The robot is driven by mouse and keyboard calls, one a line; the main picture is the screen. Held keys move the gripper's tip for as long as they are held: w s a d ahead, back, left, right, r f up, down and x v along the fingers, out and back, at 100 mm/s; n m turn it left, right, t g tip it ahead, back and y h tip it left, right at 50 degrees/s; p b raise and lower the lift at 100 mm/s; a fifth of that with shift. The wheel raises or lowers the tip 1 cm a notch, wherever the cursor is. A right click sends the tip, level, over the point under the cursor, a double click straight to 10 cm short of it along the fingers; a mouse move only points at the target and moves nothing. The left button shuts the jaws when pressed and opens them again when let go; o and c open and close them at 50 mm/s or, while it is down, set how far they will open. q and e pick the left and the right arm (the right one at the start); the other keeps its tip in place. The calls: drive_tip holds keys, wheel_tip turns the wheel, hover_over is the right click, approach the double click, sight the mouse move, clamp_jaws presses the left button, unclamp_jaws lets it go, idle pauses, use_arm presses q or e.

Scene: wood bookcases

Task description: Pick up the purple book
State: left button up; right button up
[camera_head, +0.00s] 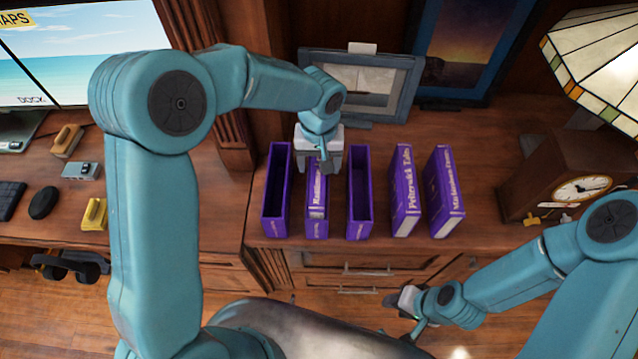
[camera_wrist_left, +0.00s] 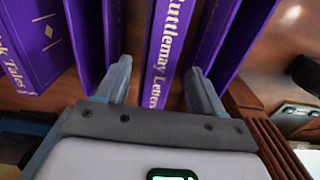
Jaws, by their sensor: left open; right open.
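Several purple books and open purple holders stand on the wooden desk. One purple book (camera_head: 317,200), with white spine lettering, stands between two empty open-topped purple holders, left (camera_head: 275,205) and right (camera_head: 359,205). My left gripper (camera_head: 321,170) is over this book's far part and partly hides it. In the left wrist view the open left gripper (camera_wrist_left: 160,88) has one finger on each side of the book's spine (camera_wrist_left: 168,55); contact cannot be told. Two more purple books, one (camera_head: 404,190) and another (camera_head: 443,190), stand to the right. My right gripper (camera_head: 403,312) is open and empty, low before the drawers.
A framed picture (camera_head: 362,83) stands behind the books. A wooden clock (camera_head: 570,180) and a stained-glass lamp (camera_head: 600,65) are on the right. Small items, including a black mouse (camera_head: 43,202), lie on the left desk. Bare desk lies between books and clock.

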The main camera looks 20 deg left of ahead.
use_arm(q)
drive_tip(key=shift+s+a+f, duration=0.1)
drive_tip(key=shift+f, duration=0.5)
drive_tip(key=shift+s+a+f, duration=0.1)
drive_tip(key=shift+f, duration=0.45)
drive_tip(key=shift+w+d+f, duration=0.15)
drive_tip(key=shift+w+f, duration=0.05)
drive_tip(key=shift+f, duration=0.05)
drive_tip(key=shift+s, duration=0.1)
clamp_jaws()
drive_tip(key=shift+r, duration=0.1)
